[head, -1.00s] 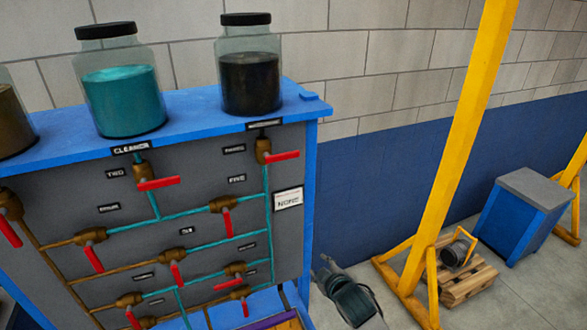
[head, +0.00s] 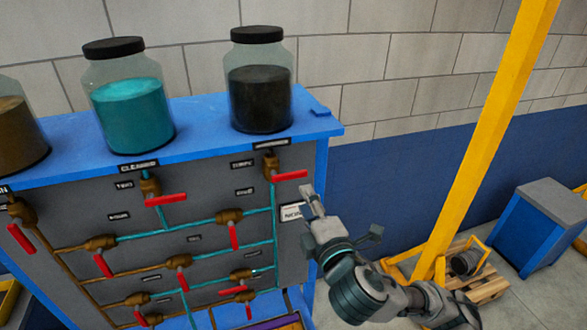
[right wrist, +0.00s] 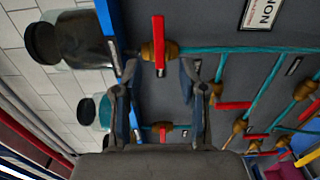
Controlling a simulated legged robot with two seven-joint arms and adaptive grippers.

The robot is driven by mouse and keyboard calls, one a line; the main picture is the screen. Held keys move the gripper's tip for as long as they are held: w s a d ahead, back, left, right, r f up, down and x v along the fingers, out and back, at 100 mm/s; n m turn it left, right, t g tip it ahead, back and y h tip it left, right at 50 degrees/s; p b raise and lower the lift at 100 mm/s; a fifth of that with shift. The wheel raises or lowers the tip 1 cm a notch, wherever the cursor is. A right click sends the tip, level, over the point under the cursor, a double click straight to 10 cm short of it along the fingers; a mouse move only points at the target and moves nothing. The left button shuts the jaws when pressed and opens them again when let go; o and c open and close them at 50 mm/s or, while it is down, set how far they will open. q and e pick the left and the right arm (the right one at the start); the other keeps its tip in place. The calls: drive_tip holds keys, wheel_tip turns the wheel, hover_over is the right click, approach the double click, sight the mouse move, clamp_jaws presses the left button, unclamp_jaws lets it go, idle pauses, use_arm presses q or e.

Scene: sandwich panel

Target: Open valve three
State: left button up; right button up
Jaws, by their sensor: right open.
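Valve three is the brass valve (head: 270,167) under the dark jar, top right of the grey panel; its small label is blurred. Its red handle (head: 291,175) points sideways to the right, across the vertical pipe. My right gripper (head: 341,213) is open and empty, right of and lower than this handle, in front of the panel's right edge. In the right wrist view the valve's red handle (right wrist: 158,45) shows beyond and between the spread fingers (right wrist: 159,72), with no contact visible. My left gripper is not in view.
Jars with dark (head: 260,100), teal (head: 128,115) and brown contents stand on the blue top ledge (head: 190,133). Valve two (head: 149,187) and several other red-handled valves sit left and below. A white sign (head: 291,213) is partly covered by my gripper. A yellow post (head: 487,130) stands right.

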sight(297, 177)
drive_tip(key=x, duration=0.3)
drive_tip(key=d+p+x, duration=0.1)
drive_tip(key=x, duration=0.2)
drive_tip(key=d+x, duration=0.1)
drive_tip(key=x, duration=0.2)
drive_tip(key=shift+w+a, duration=0.15)
drive_tip(key=shift+w, duration=0.4)
drive_tip(key=shift+w+a+f, duration=0.1)
drive_tip(key=shift+a, duration=0.7)
drive_tip(key=shift+c, duration=0.7)
drive_tip(key=shift+a, duration=0.1)
drive_tip(key=c, duration=0.4)
clamp_jaws()
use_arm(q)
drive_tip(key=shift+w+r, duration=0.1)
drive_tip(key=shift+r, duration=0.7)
